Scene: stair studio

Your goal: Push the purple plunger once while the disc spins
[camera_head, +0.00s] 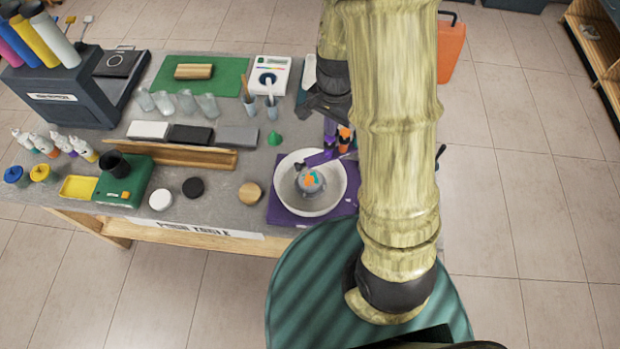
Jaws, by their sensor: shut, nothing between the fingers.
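A white round bowl (338,204) sits on a purple base (277,211) near the table's front right. Inside it is a small grey disc (311,182) with orange on it; one still picture cannot show whether it spins. Small purple upright parts (329,134) stand behind the bowl, with a purple bar (320,158) reaching over its rim. An orange-topped part (345,135) stands beside them. I cannot tell which purple part is the plunger. My gripper (328,108) is shut and empty, behind the bowl and above the table, partly hidden by my arm.
A green cone (274,138), wooden puck (250,193), black puck (193,187) and white puck (160,200) lie left of the bowl. Cups with tools (271,107) and a white device (268,74) stand farther back. Floor (520,200) is open to the right.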

